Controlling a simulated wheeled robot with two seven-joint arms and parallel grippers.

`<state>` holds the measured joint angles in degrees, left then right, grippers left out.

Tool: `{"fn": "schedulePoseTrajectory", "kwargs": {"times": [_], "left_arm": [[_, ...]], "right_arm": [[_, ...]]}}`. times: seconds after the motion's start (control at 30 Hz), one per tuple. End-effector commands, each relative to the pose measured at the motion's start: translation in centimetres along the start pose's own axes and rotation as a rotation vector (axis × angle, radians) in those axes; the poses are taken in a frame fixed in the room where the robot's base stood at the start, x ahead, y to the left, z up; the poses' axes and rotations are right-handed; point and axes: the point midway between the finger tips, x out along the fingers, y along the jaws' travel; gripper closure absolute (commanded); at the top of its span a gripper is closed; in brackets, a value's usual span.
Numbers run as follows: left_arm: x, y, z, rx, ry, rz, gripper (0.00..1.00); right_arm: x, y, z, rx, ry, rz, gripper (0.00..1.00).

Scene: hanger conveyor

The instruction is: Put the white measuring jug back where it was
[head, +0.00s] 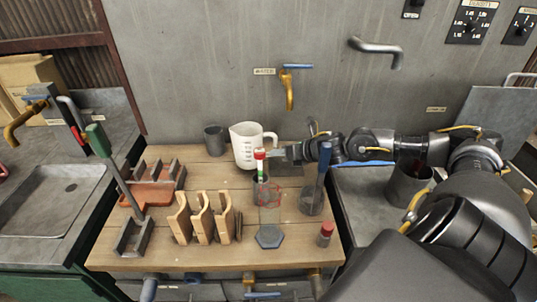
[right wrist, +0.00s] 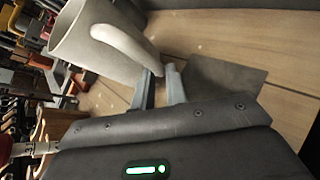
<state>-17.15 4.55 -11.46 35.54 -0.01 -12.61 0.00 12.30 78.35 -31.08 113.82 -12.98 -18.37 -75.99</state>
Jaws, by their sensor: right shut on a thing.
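The white measuring jug (head: 246,150) is upright at the back of the wooden table, its handle toward the right. It also shows in the right wrist view (right wrist: 85,45), with its handle (right wrist: 125,45) reaching to my fingers. My right gripper (head: 279,153) comes in from the right and is shut on the jug's handle; its fingers show in the right wrist view (right wrist: 160,85). I cannot tell whether the jug's base touches the table or hangs just above it. My left gripper is not in view.
A grey cup (head: 214,140) stands just left of the jug. A red-and-white-capped tube (head: 260,165), a container with a blue handle (head: 312,200) and wooden holders (head: 202,218) stand in front. A brass tap (head: 289,90) juts from the wall above.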

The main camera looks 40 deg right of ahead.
Motion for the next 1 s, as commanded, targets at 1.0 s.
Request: {"fn": "schedulePoseTrajectory", "kwargs": {"times": [1.0], "left_arm": [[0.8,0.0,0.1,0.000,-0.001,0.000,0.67]], "right_arm": [[5.4,-0.3,-1.0,-0.002,0.003,0.002,1.00]]}}
